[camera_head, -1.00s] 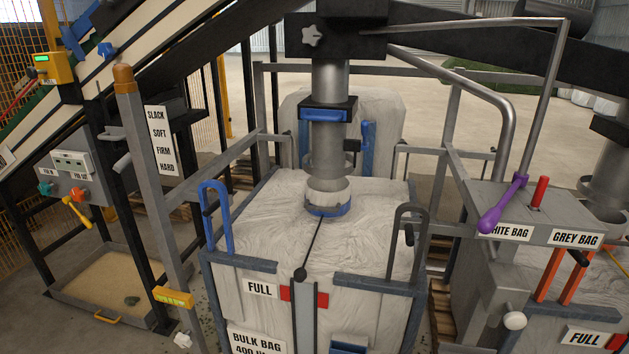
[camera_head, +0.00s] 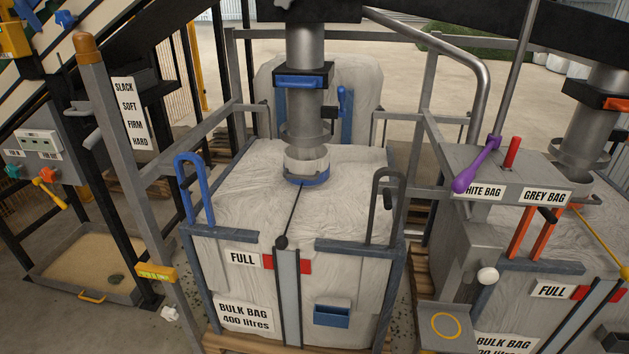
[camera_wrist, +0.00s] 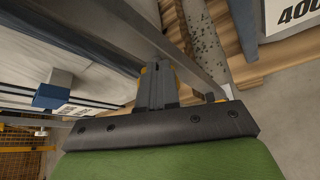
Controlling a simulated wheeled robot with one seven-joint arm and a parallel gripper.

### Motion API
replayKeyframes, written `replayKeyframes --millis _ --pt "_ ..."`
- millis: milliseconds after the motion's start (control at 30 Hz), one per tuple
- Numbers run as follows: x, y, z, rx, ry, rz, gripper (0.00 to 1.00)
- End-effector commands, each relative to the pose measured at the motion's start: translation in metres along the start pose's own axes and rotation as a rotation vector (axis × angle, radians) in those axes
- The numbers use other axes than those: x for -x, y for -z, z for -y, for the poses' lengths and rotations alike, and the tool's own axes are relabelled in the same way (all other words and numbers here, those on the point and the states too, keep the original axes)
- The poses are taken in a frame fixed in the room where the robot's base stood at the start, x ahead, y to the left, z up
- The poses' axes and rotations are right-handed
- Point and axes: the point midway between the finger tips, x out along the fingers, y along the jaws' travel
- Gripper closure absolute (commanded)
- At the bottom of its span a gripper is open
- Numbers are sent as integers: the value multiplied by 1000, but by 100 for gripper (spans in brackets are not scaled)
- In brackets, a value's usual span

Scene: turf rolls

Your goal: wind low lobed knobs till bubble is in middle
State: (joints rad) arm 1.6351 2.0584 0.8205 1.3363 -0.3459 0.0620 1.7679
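A small pale lobed knob (camera_head: 170,313) sits low by the foot of the grey post (camera_head: 118,150) in the head view. A yellow level-like fitting (camera_head: 157,272) is fixed to the post just above it; its bubble is too small to read. Another lobed knob (camera_head: 284,3) is high on the dark beam, cut by the top edge. My gripper (camera_wrist: 157,88) shows only in the wrist view, as a dark grey block beyond a black bar. Its fingertips are not clear, and nothing is plainly held. The low knob is not recognisable in the wrist view.
A full white bulk bag (camera_head: 255,205) in a grey frame stands right of the post. A sand tray (camera_head: 90,290) lies on its left. A console with a purple lever (camera_head: 478,165) stands on the right. A grey rail (camera_wrist: 190,50) passes close to my gripper.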

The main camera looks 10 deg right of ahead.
Motion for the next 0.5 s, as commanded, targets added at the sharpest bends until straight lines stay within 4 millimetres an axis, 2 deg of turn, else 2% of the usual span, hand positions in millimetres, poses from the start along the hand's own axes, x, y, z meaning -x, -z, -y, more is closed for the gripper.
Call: replayKeyframes --millis 500 --pt "-2 6 9 0 -1 -8 100"
